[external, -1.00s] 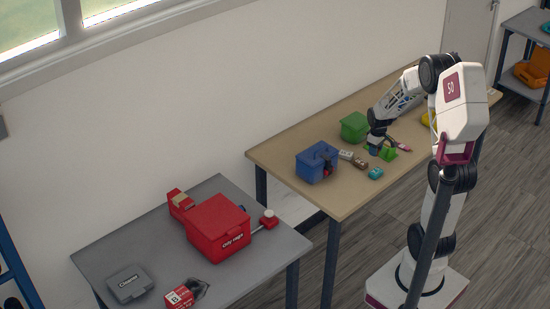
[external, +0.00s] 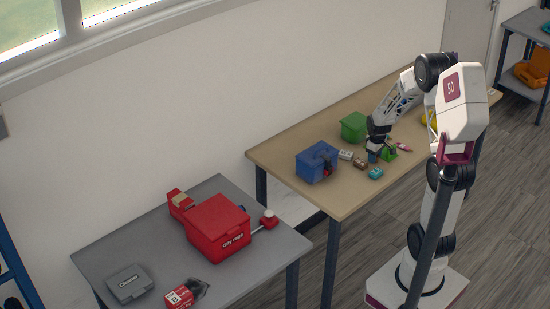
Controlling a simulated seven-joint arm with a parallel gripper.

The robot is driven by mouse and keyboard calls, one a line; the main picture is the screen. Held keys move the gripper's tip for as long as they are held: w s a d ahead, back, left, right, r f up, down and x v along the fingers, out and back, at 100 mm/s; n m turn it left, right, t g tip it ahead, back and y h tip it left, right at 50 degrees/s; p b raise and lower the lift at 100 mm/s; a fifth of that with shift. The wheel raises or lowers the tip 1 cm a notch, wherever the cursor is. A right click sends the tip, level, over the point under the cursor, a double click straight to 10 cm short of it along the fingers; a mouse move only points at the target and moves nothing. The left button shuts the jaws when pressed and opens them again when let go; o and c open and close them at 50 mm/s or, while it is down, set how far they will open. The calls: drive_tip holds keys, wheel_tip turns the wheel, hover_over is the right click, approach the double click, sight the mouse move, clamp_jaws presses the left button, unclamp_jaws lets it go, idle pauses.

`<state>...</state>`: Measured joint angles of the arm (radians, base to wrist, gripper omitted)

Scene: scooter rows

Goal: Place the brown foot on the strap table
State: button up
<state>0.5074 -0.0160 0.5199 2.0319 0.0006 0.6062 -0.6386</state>
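A small brown piece (external: 360,163), which looks like the brown foot, lies on the tan table (external: 340,201), just right of a small light grey piece (external: 346,155). No label reading "strap" shows, so I cannot tell which table is the strap table.
A blue box (external: 314,162) and a green box (external: 354,126) stand on the tan table. A teal piece (external: 376,173) lies near its front edge. The grey table (external: 160,248) holds a large red box (external: 218,228), a grey case (external: 129,284) and smaller red things.

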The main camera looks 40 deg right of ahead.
drive_tip(key=o, duration=0.4)
drive_tip(key=shift+r, duration=0.1)
wheel_tip(320, 180, up, 12)
drive_tip(key=shift+r, duration=0.1)
idle(0.6)
idle(0.5)
drive_tip(key=s+a+r+t, duration=0.1)
drive_tip(key=s+a+r, duration=0.35)
drive_tip(key=a, duration=0.45)
drive_tip(key=s+a+r, duration=0.4)
drive_tip(key=a+r, duration=0.2)
drive_tip(key=a, duration=0.2)
drive_tip(key=shift+m+t, duration=0.8)
drive_tip(key=s+a+r, duration=0.1)
drive_tip(key=s+a, duration=0.3)
drive_tip(key=s+a+r, duration=0.1)
drive_tip(key=s+a, duration=0.2)
drive_tip(key=s, duration=0.2)
drive_tip(key=s+a+r, duration=0.1)
drive_tip(key=s+a, duration=0.3)
drive_tip(key=s, duration=0.1)
drive_tip(key=shift+a+r, duration=0.3)
drive_tip(key=shift+r, duration=0.1)
